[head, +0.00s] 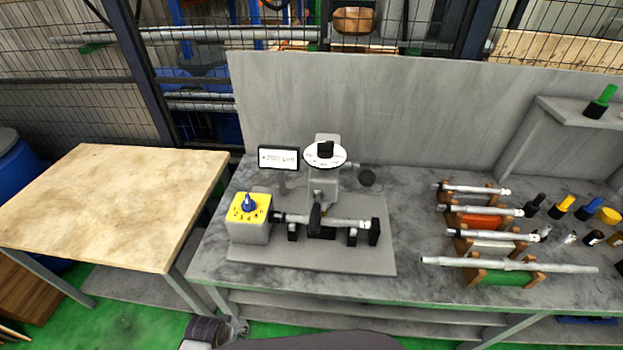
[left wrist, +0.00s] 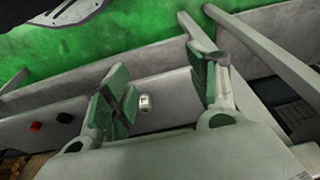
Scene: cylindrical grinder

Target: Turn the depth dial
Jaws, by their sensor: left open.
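The grinder (head: 340,255) sits on the grey bench. A round white dial with a black knob (head: 325,149) tops its upright column. A yellow square dial with a blue knob (head: 248,203) is on the block at its left. I cannot read which one is marked for depth. A shaft (head: 345,223) lies across the grinder. My left gripper (left wrist: 160,78) is open and empty in the left wrist view, with green pads apart. In the head view only part of it shows at the bottom edge, well below and in front of the grinder. My right gripper is not in view.
A small display (head: 278,158) stands left of the white dial. Several shafts on coloured racks (head: 495,240) and bottles (head: 562,206) fill the bench's right side. A bare wooden table (head: 110,200) is at left. A grey panel (head: 400,110) backs the bench.

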